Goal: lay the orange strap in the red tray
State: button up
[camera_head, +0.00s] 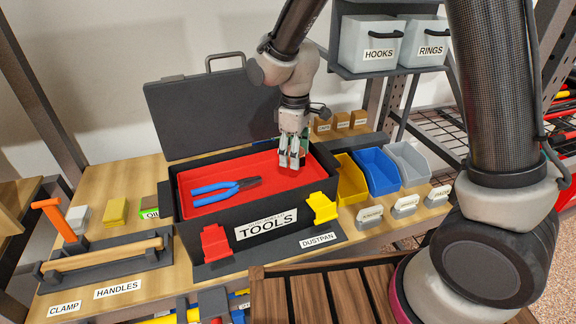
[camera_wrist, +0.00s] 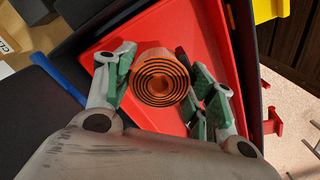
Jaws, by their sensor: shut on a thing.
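The orange strap (camera_wrist: 160,78) is a rolled coil with dark gaps between its turns. In the wrist view it sits between the green-padded fingers of my gripper (camera_wrist: 160,85), which is shut on it. In the head view my gripper (camera_head: 291,155) points down over the right back part of the red tray (camera_head: 200,176), and the strap cannot be made out between the fingers. The red tray (camera_wrist: 182,22) lies behind the strap in the wrist view. I cannot tell whether the strap touches the tray floor.
Blue-handled pliers (camera_head: 222,188) lie in the tray's left half. The tray sits inside a black toolbox (camera_head: 277,203) with its lid (camera_head: 208,112) raised behind. Yellow (camera_head: 345,178) and blue bins (camera_head: 376,172) stand close on the right. The tray's front right floor looks clear.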

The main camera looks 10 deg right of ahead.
aim_at(294, 173)
jog(key=shift+f, duration=2)
jog(key=shift+f, duration=0.15)
jog(key=o, duration=1.1)
jog(key=shift+c, duration=0.2)
notch_tip(294, 173, up, 11)
jog(key=shift+r, duration=0.1)
jog(key=shift+d+r, duration=0.1)
jog(key=shift+r, duration=0.55)
